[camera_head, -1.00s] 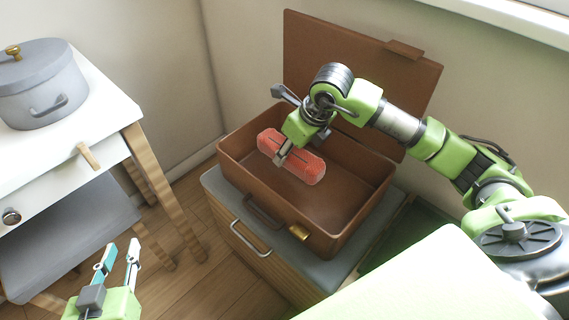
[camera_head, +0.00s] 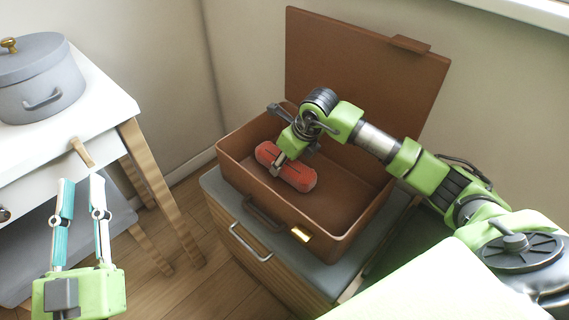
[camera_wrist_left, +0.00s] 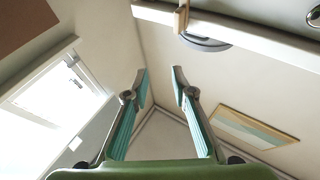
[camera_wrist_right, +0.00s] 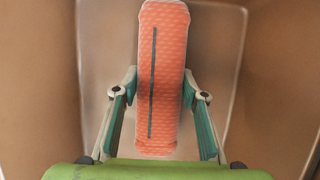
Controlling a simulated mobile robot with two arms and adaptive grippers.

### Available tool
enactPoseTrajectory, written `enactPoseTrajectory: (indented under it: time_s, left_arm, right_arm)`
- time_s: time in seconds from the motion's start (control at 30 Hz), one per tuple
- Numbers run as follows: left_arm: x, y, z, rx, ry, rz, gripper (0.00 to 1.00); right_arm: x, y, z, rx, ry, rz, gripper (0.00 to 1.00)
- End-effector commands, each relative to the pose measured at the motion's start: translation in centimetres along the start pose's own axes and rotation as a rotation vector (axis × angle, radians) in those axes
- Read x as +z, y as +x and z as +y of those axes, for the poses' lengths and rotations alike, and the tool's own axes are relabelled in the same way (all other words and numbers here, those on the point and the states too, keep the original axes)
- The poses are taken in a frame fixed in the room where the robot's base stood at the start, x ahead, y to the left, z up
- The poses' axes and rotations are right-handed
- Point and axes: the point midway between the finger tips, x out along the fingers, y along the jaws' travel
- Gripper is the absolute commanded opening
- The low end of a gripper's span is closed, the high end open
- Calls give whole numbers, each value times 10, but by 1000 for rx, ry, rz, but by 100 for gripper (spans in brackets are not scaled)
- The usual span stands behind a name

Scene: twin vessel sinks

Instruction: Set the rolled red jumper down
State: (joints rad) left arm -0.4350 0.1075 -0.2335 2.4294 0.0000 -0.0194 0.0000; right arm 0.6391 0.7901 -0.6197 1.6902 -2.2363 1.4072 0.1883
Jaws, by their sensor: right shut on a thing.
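The rolled red jumper (camera_head: 298,179) is a textured red roll with a dark line along it. It is inside the open brown suitcase (camera_head: 336,237), toward its left part. My right gripper (camera_head: 277,171) is shut on the jumper; in the right wrist view the jumper (camera_wrist_right: 164,75) sits between the two fingers with the suitcase floor behind it. I cannot tell whether the jumper touches that floor. My left gripper (camera_head: 82,192) is open and empty at the lower left, and its spread fingers also show in the left wrist view (camera_wrist_left: 160,82).
The suitcase stands on a grey-topped wooden cabinet (camera_head: 216,188), its lid (camera_head: 365,70) raised against the wall. A white table (camera_head: 98,100) with a grey lidded pot (camera_head: 40,85) stands at the left. The right part of the suitcase floor is bare.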

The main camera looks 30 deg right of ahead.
Motion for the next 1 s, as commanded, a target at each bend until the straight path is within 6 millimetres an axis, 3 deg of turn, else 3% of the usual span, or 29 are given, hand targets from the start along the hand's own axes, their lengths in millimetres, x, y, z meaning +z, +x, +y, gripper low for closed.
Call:
enactPoseTrajectory:
  time_s: [0.37,0.4,0.47,0.87,1.0]
  left_arm:
    - [-4,0,0,1,-1,18,24]
    - [-5,0,1,1,-1,23,24]
    - [-5,0,1,1,-1,23,24]
    - [-4,1,1,1,-1,16,24]
    - [11,-1,-2,-4,2,-63,24]
  right_arm:
    - [0,1,0,0,0,-1,13]
    - [-1,1,0,0,1,0,42]
    - [-1,1,0,0,1,0,56]
    - [0,0,0,0,1,0,56]
    - [1,-12,-1,-1,1,-1,56]
